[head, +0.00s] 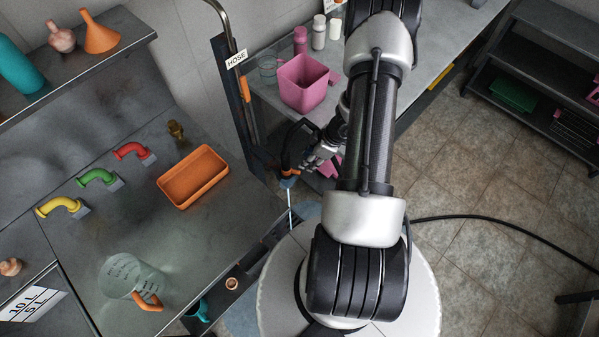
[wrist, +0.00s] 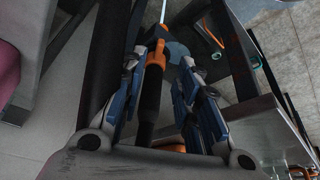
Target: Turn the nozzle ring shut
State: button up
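The hose nozzle hangs at the dark post by the tank's right end, with an orange ring (head: 289,172) near its tip. A thin pale water stream (head: 290,216) runs down from it. My gripper (head: 311,166) is beside the nozzle, on its right in the head view. In the wrist view the black nozzle body (wrist: 149,98) and orange ring (wrist: 157,54) lie between the two fingers of my gripper (wrist: 160,68). The fingers are apart, with a gap on the right side; the left finger is close to the ring, and I cannot tell whether it touches.
The steel counter holds an orange tray (head: 193,177), yellow, green and red pipe spouts, and a clear jug (head: 132,279). A pink bin (head: 304,83) stands on the back bench beside the HOSE sign (head: 236,60). A black hose (head: 490,217) crosses the tiled floor at right.

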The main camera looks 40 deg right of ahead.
aim_at(298, 171)
jog(key=b+x, duration=0.2)
jog(key=x, duration=0.7)
jog(key=shift+b, duration=0.4)
jog(key=shift+c, duration=0.4)
grip_shut()
